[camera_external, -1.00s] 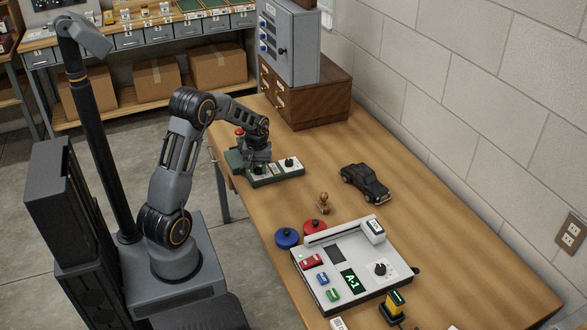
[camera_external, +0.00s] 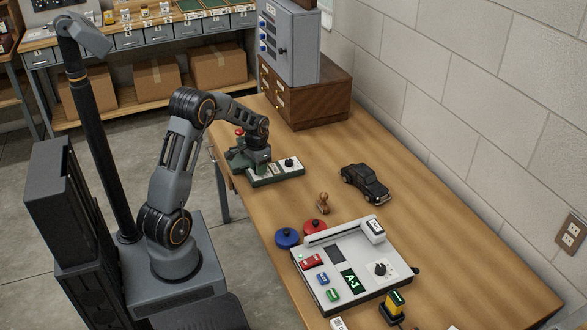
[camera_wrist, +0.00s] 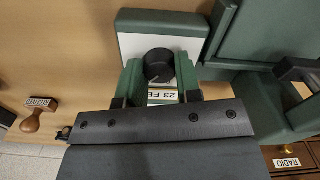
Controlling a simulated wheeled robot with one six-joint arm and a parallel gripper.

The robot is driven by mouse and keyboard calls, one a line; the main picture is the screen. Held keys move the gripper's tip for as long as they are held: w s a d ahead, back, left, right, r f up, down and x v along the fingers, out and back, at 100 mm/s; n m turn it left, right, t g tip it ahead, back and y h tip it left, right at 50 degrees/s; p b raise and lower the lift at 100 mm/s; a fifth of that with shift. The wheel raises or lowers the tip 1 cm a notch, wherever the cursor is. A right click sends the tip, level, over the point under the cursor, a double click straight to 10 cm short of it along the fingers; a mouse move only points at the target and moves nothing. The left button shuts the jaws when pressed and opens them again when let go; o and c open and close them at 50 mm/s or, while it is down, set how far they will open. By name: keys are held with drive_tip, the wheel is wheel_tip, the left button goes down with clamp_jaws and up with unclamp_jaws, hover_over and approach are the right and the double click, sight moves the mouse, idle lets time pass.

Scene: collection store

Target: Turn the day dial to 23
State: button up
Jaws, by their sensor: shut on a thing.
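A green date device (camera_external: 277,175) with white plates stands near the left edge of the table in the external view. Its black day dial (camera_wrist: 158,65) shows in the wrist view, on a white plate. My gripper (camera_wrist: 159,72) is shut on this dial, one finger on each side. A small date window (camera_wrist: 163,95) between the fingers reads "23 FE", the rest cut off by a finger. In the external view my gripper (camera_external: 256,161) is over the left part of the device and hides the held dial. A second black knob (camera_external: 289,162) is visible at the device's right.
A wooden stamp (camera_external: 323,203), a black toy car (camera_external: 364,182) and blue (camera_external: 287,237) and red (camera_external: 316,226) round pads lie nearby. A white control panel (camera_external: 345,285) is farther forward. A drawer cabinet (camera_external: 315,97) stands behind. The table's right side is mostly clear.

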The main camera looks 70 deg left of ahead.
drive_tip(key=shift+m, duration=0.6)
drive_tip(key=o, duration=0.9)
wheel_tip(320, 180, up, 14)
drive_tip(key=shift+f+p, duration=0.1)
drive_tip(key=shift+p, duration=0.25)
idle(0.5)
